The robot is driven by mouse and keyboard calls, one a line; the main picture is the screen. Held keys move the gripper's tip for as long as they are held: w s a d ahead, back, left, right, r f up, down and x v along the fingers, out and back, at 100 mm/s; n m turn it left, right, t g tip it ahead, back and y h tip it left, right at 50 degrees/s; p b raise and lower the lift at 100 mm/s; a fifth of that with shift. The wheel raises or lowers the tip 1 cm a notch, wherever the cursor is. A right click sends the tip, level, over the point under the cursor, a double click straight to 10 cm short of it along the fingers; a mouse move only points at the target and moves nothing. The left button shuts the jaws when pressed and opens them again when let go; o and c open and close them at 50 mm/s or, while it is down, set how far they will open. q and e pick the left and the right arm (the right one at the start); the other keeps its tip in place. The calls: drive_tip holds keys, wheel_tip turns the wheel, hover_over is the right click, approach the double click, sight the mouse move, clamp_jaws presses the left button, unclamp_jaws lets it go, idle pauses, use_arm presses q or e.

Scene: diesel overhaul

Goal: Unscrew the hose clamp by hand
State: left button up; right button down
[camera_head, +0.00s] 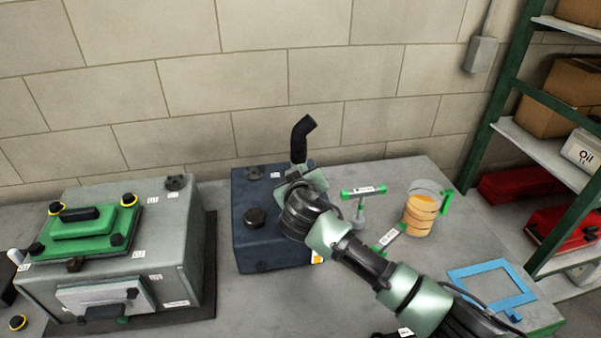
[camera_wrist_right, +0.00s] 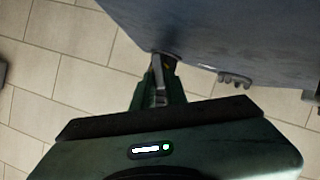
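A dark blue tank (camera_head: 273,250) stands on the bench, with a round black cap (camera_head: 255,217) on its top. A bent black hose (camera_head: 301,136) rises at its back. My right arm reaches over the tank, and my right gripper (camera_head: 303,178) is at the foot of the hose, largely covered by my wrist. In the right wrist view the fingertips (camera_wrist_right: 164,62) are close together by a small dark part beside the tank (camera_wrist_right: 240,35). I cannot tell whether they grip it. I cannot make out the hose clamp. My left gripper is not in view.
A grey engine block (camera_head: 185,235) with a green cover (camera_head: 85,228) stands to the left. Shelves (camera_head: 545,148) stand at the far right.

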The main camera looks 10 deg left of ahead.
drive_tip(key=shift+f, duration=0.15)
drive_tip(key=shift+s+a+f+n+t+h+b, duration=0.15)
drive_tip(key=shift+f+n+t+h+b, duration=0.15)
drive_tip(key=shift+n+h+b, duration=0.5)
drive_tip(key=shift+a+r+n+t+b, duration=0.1)
drive_tip(key=shift+n+t+b, duration=0.3)
drive_tip(key=shift+n+b, duration=0.35)
drive_tip(key=shift+r, duration=0.1)
drive_tip(key=c, duration=1.4)
unclamp_jaws()
drive_tip(key=shift+c, duration=0.2)
drive_tip(key=b+v, duration=0.2)
drive_tip(key=v, duration=0.4)
drive_tip(key=shift+s, duration=0.35)
drive_tip(key=shift+s+r, duration=0.25)
drive_tip(key=shift+s, duration=0.2)
